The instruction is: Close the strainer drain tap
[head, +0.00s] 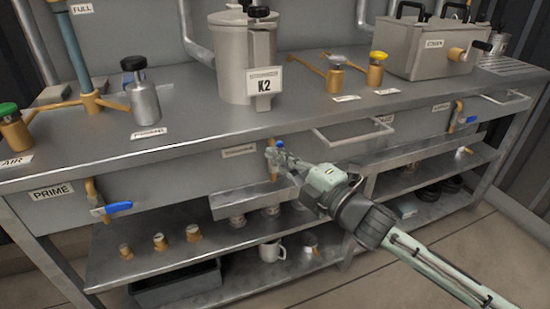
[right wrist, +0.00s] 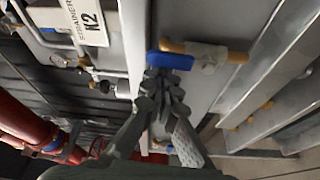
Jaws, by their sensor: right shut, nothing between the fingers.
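The strainer drain tap is a brass tap (head: 274,172) with a blue lever on the bench's front panel, below the K2 plate (head: 264,82). My left gripper is not in view.
A similar tap with a blue lever (head: 118,207) is by the PRIME label at left, and another (head: 460,118) is at right. A metal tray (head: 235,203) juts out below the gripper. A bar handle (head: 352,136) sticks out to its right. Shelves below hold fittings and a mug (head: 271,251).

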